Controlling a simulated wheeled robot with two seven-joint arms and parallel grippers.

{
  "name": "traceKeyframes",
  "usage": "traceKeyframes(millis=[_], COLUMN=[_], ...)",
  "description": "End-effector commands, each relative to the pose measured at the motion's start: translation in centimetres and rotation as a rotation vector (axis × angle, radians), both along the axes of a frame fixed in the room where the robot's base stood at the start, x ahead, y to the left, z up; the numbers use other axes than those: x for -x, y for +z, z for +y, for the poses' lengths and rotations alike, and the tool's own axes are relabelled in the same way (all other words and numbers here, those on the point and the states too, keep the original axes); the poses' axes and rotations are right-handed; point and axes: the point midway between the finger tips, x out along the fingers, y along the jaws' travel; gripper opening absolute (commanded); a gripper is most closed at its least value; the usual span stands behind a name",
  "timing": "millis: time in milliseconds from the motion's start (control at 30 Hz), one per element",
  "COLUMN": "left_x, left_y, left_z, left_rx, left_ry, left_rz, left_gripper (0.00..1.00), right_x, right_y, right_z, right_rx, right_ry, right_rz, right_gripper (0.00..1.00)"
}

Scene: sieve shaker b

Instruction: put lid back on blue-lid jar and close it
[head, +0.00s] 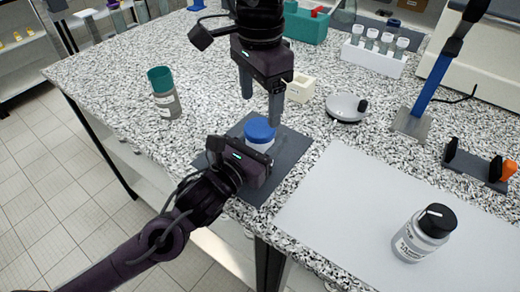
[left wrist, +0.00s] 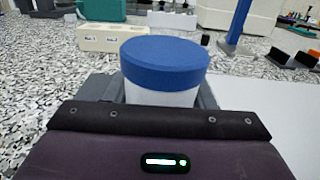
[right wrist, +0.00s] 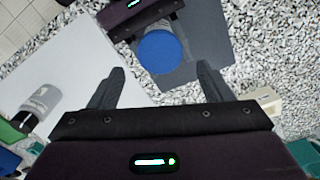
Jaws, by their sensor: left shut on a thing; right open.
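The blue-lid jar has a white body (left wrist: 160,97) and stands upright on a dark grey mat (head: 293,160). Its blue lid (head: 260,130) sits on top and looks level; I cannot tell whether it is screwed tight. The lid also shows in the left wrist view (left wrist: 165,62) and the right wrist view (right wrist: 160,52). My left gripper (head: 256,148) is shut on the jar's body from the front, below the lid. My right gripper (head: 261,108) is open and empty, pointing down above and behind the jar, apart from the lid.
A teal-lidded jar (head: 163,95) stands at left and a black-lidded jar (head: 424,235) on the white sheet (head: 340,215) at right. A cream block (head: 299,88), a round scale (head: 346,107) and a blue-post stand (head: 412,122) are behind. The bench's front edge is close.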

Motion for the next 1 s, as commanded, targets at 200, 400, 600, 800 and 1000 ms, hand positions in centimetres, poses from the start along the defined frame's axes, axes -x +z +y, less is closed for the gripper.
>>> traceKeyframes(millis=[200, 400, 600, 800, 1000], left_x=[0.0, 0.0, 0.0, 0.0, 0.0], left_y=[0.1, 0.0, 0.0, 0.0, 0.0], left_z=[0.0, 0.0, 0.0, 0.0, 0.0], left_rx=[0.001, 0.001, 0.001, 0.001, 0.001], left_ry=[0.0, 0.0, 0.0, 0.0, 0.0], left_rz=[-0.001, -0.001, -0.001, -0.001, -0.001], left_gripper=[0.0, 0.0, 0.0, 0.0, 0.0], right_x=[0.1, 0.0, 0.0, 0.0, 0.0], right_y=[-3.6, -5.6, -6.2, -6.1, -6.1], right_z=[0.0, 0.0, 0.0, 0.0, 0.0], right_rx=[0.0, 0.001, 0.0, 0.0, 0.0], right_ry=[-0.001, -0.002, -0.002, -0.002, -0.002], right_rz=[0.005, 0.001, 0.0, 0.0, 0.0], right_gripper=[0.73, 0.73, 0.73, 0.7, 0.44])
